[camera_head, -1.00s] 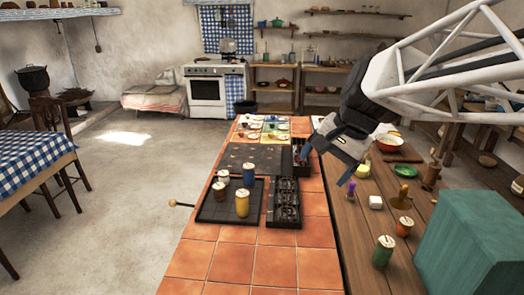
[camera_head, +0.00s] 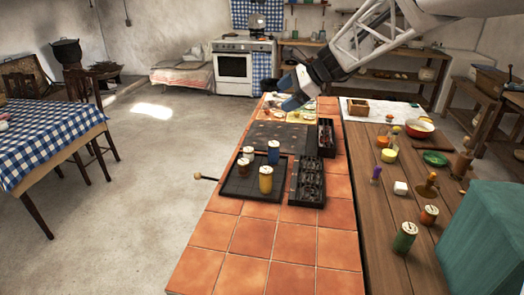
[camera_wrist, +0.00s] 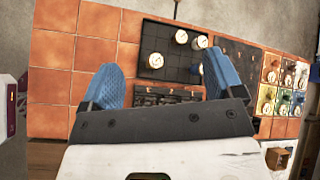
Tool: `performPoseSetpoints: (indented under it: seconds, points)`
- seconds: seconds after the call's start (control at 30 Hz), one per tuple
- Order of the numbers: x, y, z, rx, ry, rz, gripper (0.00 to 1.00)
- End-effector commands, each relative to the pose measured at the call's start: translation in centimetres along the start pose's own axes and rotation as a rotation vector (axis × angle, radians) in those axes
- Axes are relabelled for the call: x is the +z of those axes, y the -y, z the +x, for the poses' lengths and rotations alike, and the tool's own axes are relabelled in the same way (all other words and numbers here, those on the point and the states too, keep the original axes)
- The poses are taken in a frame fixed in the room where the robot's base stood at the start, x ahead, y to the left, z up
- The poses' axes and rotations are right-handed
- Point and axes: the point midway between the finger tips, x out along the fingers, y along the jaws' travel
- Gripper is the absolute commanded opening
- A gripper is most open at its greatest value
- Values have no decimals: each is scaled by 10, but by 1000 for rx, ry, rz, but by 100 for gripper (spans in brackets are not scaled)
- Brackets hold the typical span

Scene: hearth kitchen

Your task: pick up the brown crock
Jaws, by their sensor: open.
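The brown crock (camera_head: 243,169), small with a pale lid, stands upright on the left part of a black tray (camera_head: 238,190) on the tiled counter. A whitish crock (camera_head: 248,153) is close behind it, a blue crock (camera_head: 273,153) is to the right, and a yellow crock (camera_head: 265,181) is in front to the right. My gripper (camera_head: 296,90) is open and empty, above the counter beyond the tray and well away from the crocks. In the wrist view my gripper's blue fingers (camera_wrist: 160,75) are spread; several pale lids show beyond them, and I cannot tell which is the brown crock's.
A black rack (camera_head: 307,182) stands right of the tray. A dark mat and coloured cards lie behind. The wooden counter at right holds a green crock (camera_head: 405,237), a reddish crock (camera_head: 429,215), bowls and a teal box (camera_head: 482,228). The front tiles are clear.

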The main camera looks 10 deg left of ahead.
Motion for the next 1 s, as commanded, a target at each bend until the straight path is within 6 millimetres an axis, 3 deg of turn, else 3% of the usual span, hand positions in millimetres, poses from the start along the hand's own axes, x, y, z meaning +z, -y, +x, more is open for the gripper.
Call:
performPoseSetpoints:
  seconds: [0.2, 0.4, 1.0]
  points:
    - [-10, 52, 43, -29, 99, 160, 87]
    - [-18, 92, 79, -49, 183, 295, 87]
    - [-31, 142, 131, -65, 302, 484, 87]
